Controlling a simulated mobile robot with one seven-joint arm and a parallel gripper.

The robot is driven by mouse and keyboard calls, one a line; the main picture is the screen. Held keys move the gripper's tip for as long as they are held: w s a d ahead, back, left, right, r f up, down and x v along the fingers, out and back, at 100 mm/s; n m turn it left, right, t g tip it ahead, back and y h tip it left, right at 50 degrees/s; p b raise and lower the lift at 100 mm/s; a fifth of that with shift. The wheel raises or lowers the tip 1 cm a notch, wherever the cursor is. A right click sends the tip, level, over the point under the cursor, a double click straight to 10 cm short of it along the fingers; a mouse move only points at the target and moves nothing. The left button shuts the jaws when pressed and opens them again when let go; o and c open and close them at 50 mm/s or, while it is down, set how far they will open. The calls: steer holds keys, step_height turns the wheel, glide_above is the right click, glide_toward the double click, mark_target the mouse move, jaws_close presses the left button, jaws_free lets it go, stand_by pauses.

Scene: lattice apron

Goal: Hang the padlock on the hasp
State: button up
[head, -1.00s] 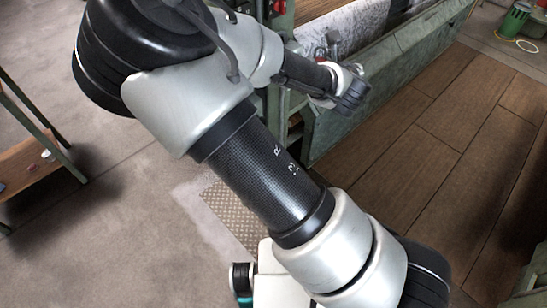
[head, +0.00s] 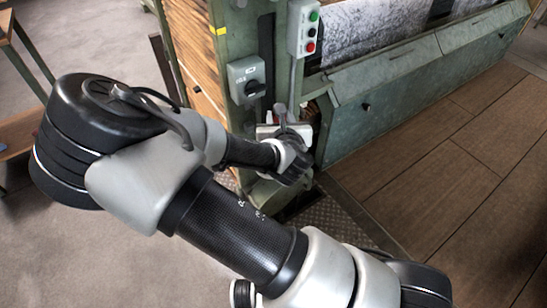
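My gripper end (head: 292,163) is at the end of my bent arm, in front of the green machine (head: 385,115) near its front corner. The wrist hides the fingers, so I cannot see whether they are open or shut or hold anything. A small grey upright part (head: 281,114) and a pale silver piece show just behind and above the wrist; I cannot tell what they are. I cannot make out the padlock or the hasp in this view.
A grey rotary switch box (head: 246,79) and a button panel (head: 304,29) with green, white and red buttons are on the machine's post. A wooden walkway (head: 440,155) lies right. A wooden table (head: 17,133) stands at far left.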

step_height(320, 180, down, 6)
steer(key=s+a+b, duration=0.2)
steer(key=b, duration=0.1)
steer(key=w+a, duration=0.3)
steer(key=w, duration=0.3)
steer(key=shift+a, duration=0.3)
steer(key=shift+w, duration=0.1)
stand_by(0.4)
stand_by(1.2)
steer(key=shift+w+a+f, duration=0.1)
steer(key=shift+w+a, duration=0.35)
steer(key=shift+w, duration=0.2)
steer(key=shift+w+a, duration=0.45)
steer(key=shift+w, duration=0.15)
steer(key=shift+w+a, duration=0.1)
steer(key=shift+w, duration=0.05)
steer(key=shift+f, duration=0.2)
stand_by(0.6)
steer(key=shift+w+a+f+b, duration=0.1)
steer(key=shift+w+f+b, duration=0.05)
steer(key=shift+f+b, duration=0.15)
